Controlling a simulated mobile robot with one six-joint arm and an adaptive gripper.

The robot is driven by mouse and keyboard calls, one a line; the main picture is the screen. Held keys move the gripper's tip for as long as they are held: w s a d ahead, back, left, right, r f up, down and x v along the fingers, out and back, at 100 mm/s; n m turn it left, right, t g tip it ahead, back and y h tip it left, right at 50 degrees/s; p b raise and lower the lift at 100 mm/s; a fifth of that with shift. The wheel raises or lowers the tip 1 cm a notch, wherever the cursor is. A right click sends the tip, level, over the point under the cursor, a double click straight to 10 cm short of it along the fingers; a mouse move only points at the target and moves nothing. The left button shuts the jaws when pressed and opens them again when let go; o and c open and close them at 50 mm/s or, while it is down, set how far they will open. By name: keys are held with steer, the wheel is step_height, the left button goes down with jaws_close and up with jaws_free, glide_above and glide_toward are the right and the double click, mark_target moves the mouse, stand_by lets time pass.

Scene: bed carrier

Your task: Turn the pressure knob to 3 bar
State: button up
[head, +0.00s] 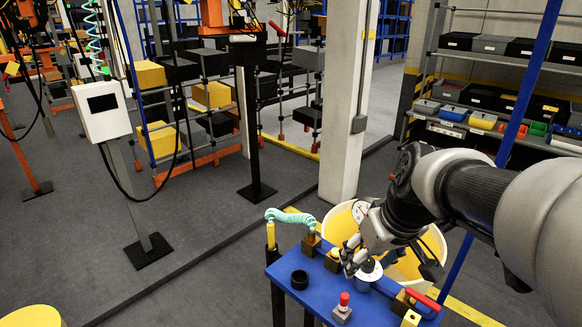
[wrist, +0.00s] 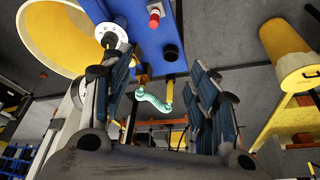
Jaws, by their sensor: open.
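The knob (head: 369,267) is a dark cap on a round white dial, on the blue panel table (head: 322,300). It also shows in the wrist view (wrist: 110,36), just beyond the tip of the left finger. My gripper (head: 356,259) is open beside the knob and not around it. In the wrist view my gripper (wrist: 157,72) shows empty space between its fingers. A round white gauge (head: 360,211) stands behind the gripper; its reading is too small to tell. The knob's setting cannot be read, and contact with the finger cannot be told.
A red button (head: 343,301), a black cylinder (head: 299,279) and a red lever (head: 422,298) share the blue table. A yellow-lined round bin (head: 341,225) stands behind.

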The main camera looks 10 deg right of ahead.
steer(key=w+d+f+p, duration=0.2)
steer(key=w+d+f, duration=0.2)
steer(key=w+d, duration=0.65)
steer(key=b, duration=0.4)
glide_toward(369, 262)
steer(key=shift+n, duration=0.3)
steer(key=x, duration=0.9)
steer(key=shift+w, duration=0.2)
steer(key=shift+c, duration=0.5)
steer(key=c, duration=1)
